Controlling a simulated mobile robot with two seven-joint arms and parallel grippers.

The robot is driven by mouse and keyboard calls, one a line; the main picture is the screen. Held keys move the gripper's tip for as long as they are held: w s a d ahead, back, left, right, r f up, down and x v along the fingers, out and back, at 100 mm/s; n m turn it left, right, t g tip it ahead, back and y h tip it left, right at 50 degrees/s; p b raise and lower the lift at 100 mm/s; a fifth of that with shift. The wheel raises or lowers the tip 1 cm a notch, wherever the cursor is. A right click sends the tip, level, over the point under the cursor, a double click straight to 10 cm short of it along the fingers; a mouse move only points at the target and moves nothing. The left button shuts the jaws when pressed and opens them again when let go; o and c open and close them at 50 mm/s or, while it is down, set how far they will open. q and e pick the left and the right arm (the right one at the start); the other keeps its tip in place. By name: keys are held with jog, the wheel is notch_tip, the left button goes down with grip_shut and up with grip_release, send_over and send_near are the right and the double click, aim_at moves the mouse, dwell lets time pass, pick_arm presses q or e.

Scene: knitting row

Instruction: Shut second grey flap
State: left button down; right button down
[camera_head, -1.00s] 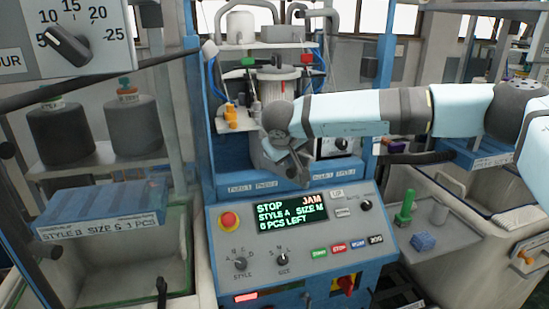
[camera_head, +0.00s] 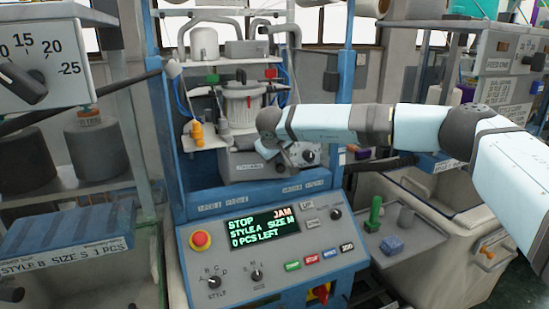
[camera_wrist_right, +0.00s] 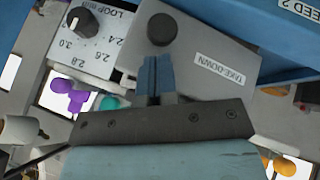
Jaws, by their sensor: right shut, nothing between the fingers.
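A grey flap marked TAKE-DOWN (camera_wrist_right: 216,75), with a round dark knob (camera_wrist_right: 161,29), fills the upper middle of the right wrist view. In the head view a grey labelled panel (camera_head: 248,168) below the machine's canister seems to be the same flap. My right gripper (camera_wrist_right: 154,62) is shut and empty, its tips over the flap just below the knob. I cannot tell whether they touch it. In the head view the right gripper (camera_head: 281,155) is at the panel's right part and covers some of it. I cannot tell whether the flap is fully closed. My left gripper is not in view.
The control panel (camera_head: 225,271) with a JAM display (camera_head: 264,229) and red button (camera_head: 200,240) stands below. A LOOP dial panel (camera_wrist_right: 110,40) is beside the flap. A side tray (camera_head: 375,262) holds green and blue items. A bin (camera_head: 440,215) stands at right.

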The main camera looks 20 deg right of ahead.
jog(key=shift+w+d, duration=0.1)
jog(key=shift+w, duration=0.25)
jog(key=shift+r, duration=0.1)
dwell(0.4)
